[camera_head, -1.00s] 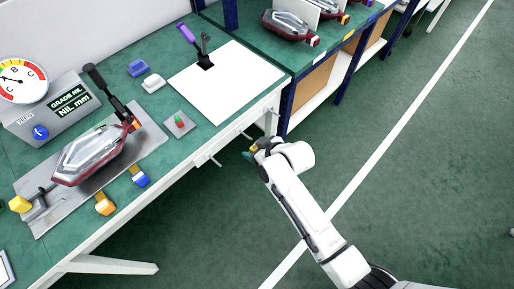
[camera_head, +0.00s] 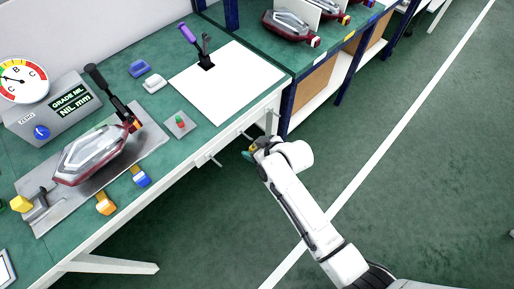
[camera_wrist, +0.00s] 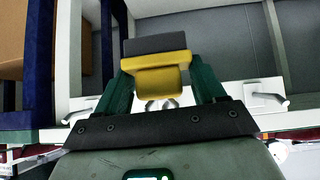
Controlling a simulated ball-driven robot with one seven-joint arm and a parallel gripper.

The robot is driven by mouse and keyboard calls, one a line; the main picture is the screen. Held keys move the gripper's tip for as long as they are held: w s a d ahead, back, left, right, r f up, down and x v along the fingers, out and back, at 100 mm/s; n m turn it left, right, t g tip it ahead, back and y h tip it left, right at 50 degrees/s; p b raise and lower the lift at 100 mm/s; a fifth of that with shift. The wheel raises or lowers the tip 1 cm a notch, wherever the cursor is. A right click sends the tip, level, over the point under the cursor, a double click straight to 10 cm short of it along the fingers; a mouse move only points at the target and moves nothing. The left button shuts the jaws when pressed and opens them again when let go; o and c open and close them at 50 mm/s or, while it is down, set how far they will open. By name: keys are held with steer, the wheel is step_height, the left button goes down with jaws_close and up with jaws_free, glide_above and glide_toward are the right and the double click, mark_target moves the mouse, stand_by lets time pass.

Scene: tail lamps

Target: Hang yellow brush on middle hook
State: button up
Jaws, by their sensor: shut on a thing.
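The yellow brush (camera_wrist: 158,75), with a dark grey block of bristles, sits between the green fingers of my gripper (camera_wrist: 160,84) in the wrist view. My gripper is shut on it. Behind the brush, the middle hook (camera_wrist: 160,104) shows partly, its plate hidden by the brush. The left hook (camera_wrist: 78,116) and right hook (camera_wrist: 268,97) show on either side. In the head view, my gripper (camera_head: 250,153) is beside the bench's front edge, close to the middle hook (camera_head: 244,134), with only a little yellow of the brush visible. Whether brush and hook touch, I cannot tell.
The green bench (camera_head: 175,155) carries a tail lamp (camera_head: 92,154) on a metal plate, a gauge (camera_head: 45,110), a white sheet (camera_head: 228,85) and small coloured blocks. A blue-legged bench (camera_head: 285,115) stands right of the hooks. Open green floor lies to the right.

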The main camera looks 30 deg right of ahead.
steer(key=shift+w+a+b, duration=0.2)
steer(key=shift+w, duration=0.4)
steer(key=shift+w+a+b, duration=0.15)
steer(key=shift+w+b, duration=0.05)
steer(key=shift+w, duration=0.35)
steer(key=shift+w, duration=0.15)
stand_by(0.7)
steer(key=shift+w+a, duration=0.15)
steer(key=shift+w, duration=0.15)
steer(key=shift+f, duration=0.1)
steer(key=shift+f+b, duration=0.4)
steer(key=shift+f, duration=0.05)
stand_by(0.6)
steer(key=o, duration=1.2)
